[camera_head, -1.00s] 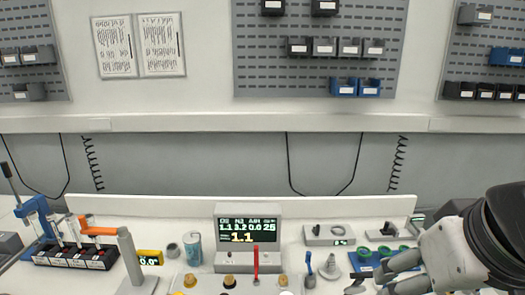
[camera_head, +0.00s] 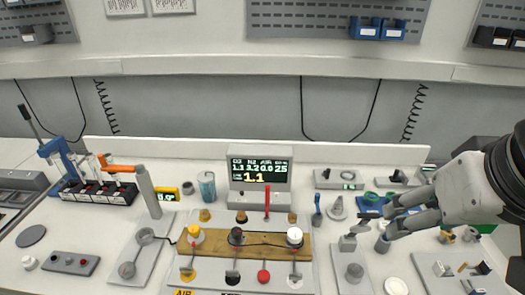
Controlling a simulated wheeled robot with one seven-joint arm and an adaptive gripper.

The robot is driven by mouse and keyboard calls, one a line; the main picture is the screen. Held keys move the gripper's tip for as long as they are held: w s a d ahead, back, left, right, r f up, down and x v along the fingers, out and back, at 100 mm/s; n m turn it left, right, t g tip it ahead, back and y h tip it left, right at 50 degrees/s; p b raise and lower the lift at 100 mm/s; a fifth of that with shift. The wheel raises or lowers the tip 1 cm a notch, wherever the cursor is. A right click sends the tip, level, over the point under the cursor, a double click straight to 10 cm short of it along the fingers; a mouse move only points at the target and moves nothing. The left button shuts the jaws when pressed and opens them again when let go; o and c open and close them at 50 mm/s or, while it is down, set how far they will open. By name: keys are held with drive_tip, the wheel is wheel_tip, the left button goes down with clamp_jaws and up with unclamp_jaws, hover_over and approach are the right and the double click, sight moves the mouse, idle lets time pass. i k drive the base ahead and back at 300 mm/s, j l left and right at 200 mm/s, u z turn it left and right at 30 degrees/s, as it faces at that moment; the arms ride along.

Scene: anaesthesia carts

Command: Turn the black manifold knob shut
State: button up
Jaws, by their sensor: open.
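The black manifold knob (camera_head: 236,236) sits in the middle of the manifold panel (camera_head: 215,272), on a brown strip between a yellow knob (camera_head: 194,235) and a white knob (camera_head: 294,236). A short dark stem hangs below it to a lower fitting. My gripper (camera_head: 388,222) is at the right, open and empty. Its fingers point left, well to the right of the black knob and apart from it. Nothing hides the knob, but its turn position is too small to tell.
A display box (camera_head: 260,178) and an upright red lever (camera_head: 267,203) stand behind the manifold. A grey fixture (camera_head: 347,243) stands between my gripper and the manifold.

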sight(236, 232)
drive_tip(key=u, duration=0.65)
drive_tip(key=i+j, duration=0.1)
drive_tip(key=i+j+z, duration=0.1)
drive_tip(key=j, duration=0.3)
drive_tip(key=k+l, duration=0.15)
drive_tip(key=k+u, duration=0.05)
drive_tip(key=k, duration=0.05)
